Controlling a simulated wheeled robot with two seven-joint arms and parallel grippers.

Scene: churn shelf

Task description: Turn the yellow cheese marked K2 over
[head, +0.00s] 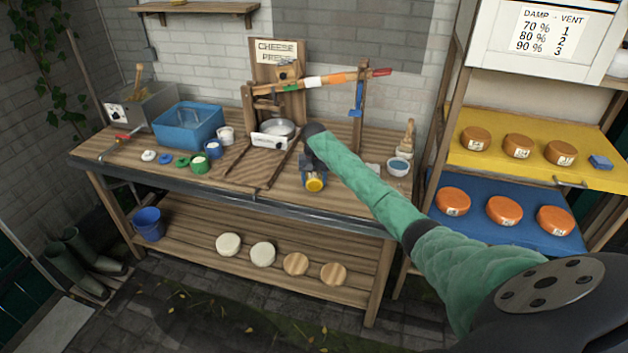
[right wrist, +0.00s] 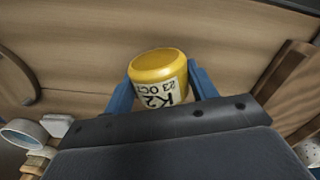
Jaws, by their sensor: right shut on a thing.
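The yellow cheese (right wrist: 158,68) shows in the right wrist view as a short yellow cylinder. Its pale label reads K2 and 23 OC, and the lettering appears upside down in that view. My right gripper (right wrist: 160,88) is shut on it, with a blue finger on each side. In the head view the cheese (head: 315,185) hangs below my right gripper (head: 313,178), over the front part of the wooden bench (head: 240,180). I cannot tell whether it touches the bench. My left gripper is not in view.
A wooden press (head: 278,85) stands behind, with a metal pan (head: 272,132). A blue tub (head: 188,125) and several small pots are at left. A white bowl (head: 398,167) is at right. Orange cheeses sit on a yellow shelf (head: 590,172) and a blue shelf (head: 478,222).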

